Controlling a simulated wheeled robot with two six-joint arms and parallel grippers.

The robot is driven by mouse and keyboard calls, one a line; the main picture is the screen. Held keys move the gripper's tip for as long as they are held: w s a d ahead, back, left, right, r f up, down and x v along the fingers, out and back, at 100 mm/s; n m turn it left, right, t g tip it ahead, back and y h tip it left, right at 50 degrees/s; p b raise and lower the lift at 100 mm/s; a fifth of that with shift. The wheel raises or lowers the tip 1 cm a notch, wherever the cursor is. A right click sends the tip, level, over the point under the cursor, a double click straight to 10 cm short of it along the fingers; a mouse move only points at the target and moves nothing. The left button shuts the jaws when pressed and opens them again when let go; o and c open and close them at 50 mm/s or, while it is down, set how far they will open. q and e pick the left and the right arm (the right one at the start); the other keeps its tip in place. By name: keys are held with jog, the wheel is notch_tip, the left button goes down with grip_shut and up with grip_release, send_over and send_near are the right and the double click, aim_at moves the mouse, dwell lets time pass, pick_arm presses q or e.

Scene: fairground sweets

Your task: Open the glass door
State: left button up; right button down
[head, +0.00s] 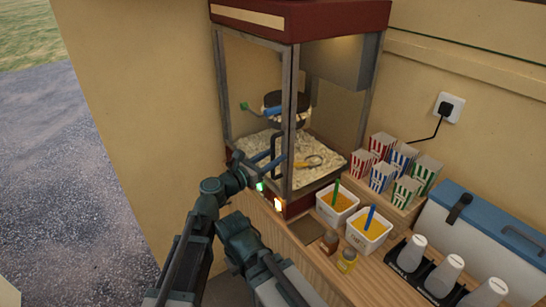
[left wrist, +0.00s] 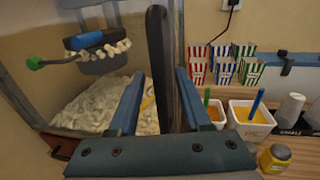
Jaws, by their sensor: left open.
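The popcorn machine (head: 300,22) stands on the counter, with a dark red top and metal posts. Its glass door (head: 250,100) is on the face toward my left arm and looks shut; the clear pane is hard to make out. A dark upright door handle (left wrist: 157,60) shows in the left wrist view, and in the head view it is partly hidden by my gripper. My left gripper (head: 271,162) is open at the handle. In the left wrist view the handle stands between its two blue fingers (left wrist: 158,98); I cannot tell whether they touch it. My right gripper is not in view.
Inside the machine are popcorn (head: 262,150) and a kettle (head: 285,105) with a green-tipped handle. To the right stand two white tubs (head: 337,203), striped popcorn boxes (head: 382,176), bottles (head: 411,253) and a blue-lidded cooler (head: 480,235).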

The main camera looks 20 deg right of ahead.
pick_arm(q)
grip_shut()
dwell(1.4)
